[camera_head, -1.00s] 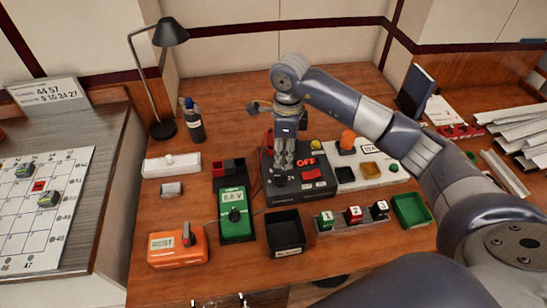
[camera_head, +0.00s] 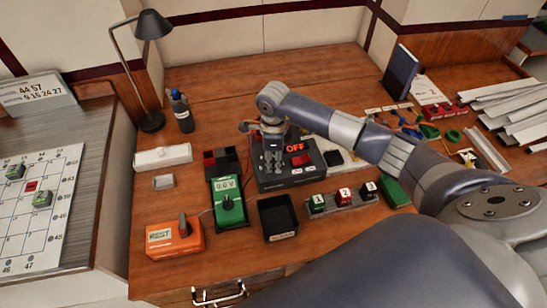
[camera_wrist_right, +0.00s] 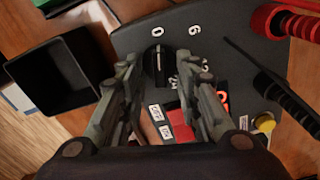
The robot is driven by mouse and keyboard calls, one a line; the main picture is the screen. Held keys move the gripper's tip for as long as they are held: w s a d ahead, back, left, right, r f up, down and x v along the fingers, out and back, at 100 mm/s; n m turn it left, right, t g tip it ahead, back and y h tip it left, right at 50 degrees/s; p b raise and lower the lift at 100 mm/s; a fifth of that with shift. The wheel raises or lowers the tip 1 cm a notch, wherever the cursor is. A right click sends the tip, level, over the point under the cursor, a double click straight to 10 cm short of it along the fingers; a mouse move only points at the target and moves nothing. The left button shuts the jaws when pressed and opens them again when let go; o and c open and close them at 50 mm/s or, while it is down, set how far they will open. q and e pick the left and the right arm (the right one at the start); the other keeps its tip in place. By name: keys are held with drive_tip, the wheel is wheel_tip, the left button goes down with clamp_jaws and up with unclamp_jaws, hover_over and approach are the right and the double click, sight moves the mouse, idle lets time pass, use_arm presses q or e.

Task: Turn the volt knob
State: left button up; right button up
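The volt knob (camera_wrist_right: 158,64) is a black dial with a pale pointer line on a dark panel, with 0, 6 and further numbers around it. The 0 is near the pointer's upper end. It belongs to the black box (camera_head: 300,178) with a lit red OFF sign and a red switch. My right gripper (camera_wrist_right: 157,65) is open, its two fingers apart on either side of the knob; I cannot tell if they touch it. In the head view my right gripper (camera_head: 273,172) points down over the box's left part and hides the knob. My left gripper is out of view.
An empty black tray (camera_head: 278,217), a green meter (camera_head: 228,202) and an orange tester (camera_head: 173,238) stand in front and left of the box. Numbered blocks (camera_head: 344,194) sit to the right. A lamp (camera_head: 152,70) and a bottle (camera_head: 181,112) stand behind.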

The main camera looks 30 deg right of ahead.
drive_tip(key=shift+c, duration=0.2)
clamp_jaws()
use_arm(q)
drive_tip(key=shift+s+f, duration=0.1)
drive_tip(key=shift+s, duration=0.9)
